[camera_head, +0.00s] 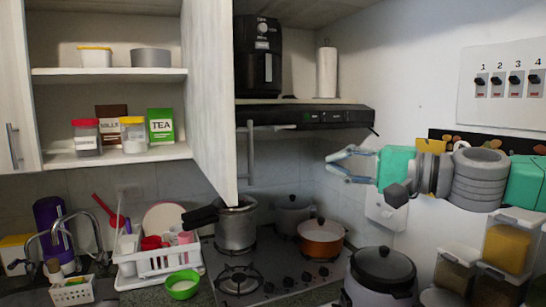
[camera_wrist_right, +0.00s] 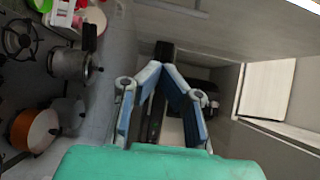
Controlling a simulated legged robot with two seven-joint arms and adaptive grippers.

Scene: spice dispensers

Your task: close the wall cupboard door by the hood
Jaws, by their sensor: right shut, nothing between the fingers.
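The wall cupboard door (camera_head: 212,85) stands open beside the hood, swung out toward me, with its edge facing the room. Its vertical bar handle (camera_head: 248,150) shows at its lower right. The open cupboard (camera_head: 110,75) shows its shelves at the left. The hood (camera_head: 310,116) is right of the door. My right gripper (camera_head: 335,165) is in front of the wall to the right of the hood, apart from the door. Its fingertips meet in the right wrist view (camera_wrist_right: 160,70), with nothing between them. My left gripper is out of view.
An air fryer (camera_head: 258,55) and a paper roll (camera_head: 326,72) stand above the hood. Pots, including an orange pot (camera_head: 320,238), stand on the stove below. A rice cooker (camera_head: 382,275) and food containers (camera_head: 508,245) are at lower right. A switch panel (camera_head: 505,84) is on the wall.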

